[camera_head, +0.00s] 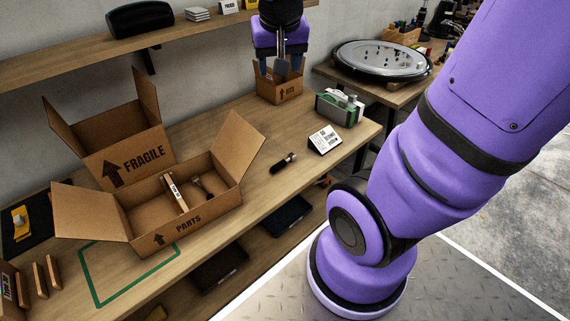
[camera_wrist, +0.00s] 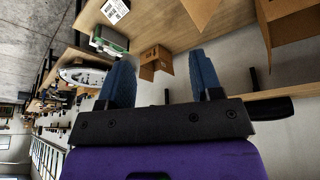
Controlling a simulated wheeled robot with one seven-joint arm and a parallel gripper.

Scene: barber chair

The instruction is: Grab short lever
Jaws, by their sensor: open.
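My gripper (camera_head: 281,68) hangs at the back of the bench, over or just behind a small marked cardboard box (camera_head: 280,91). Its two blue fingers are apart; the wrist view shows them open (camera_wrist: 163,78) with nothing between them, and the small box (camera_wrist: 154,62) beyond. A short dark-handled piece (camera_head: 284,162) lies loose on the bench. A lever-like piece with a dark head (camera_head: 201,188) lies inside the open PARTS box (camera_head: 196,222). I cannot tell which of these is the short lever. Both are well away from my gripper.
A FRAGILE box (camera_head: 128,160) stands open at the left. A white label card (camera_head: 325,139) and a green-grey device (camera_head: 340,107) sit near the bench's right end. A shelf (camera_head: 100,58) runs along the wall above. The bench middle is mostly clear.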

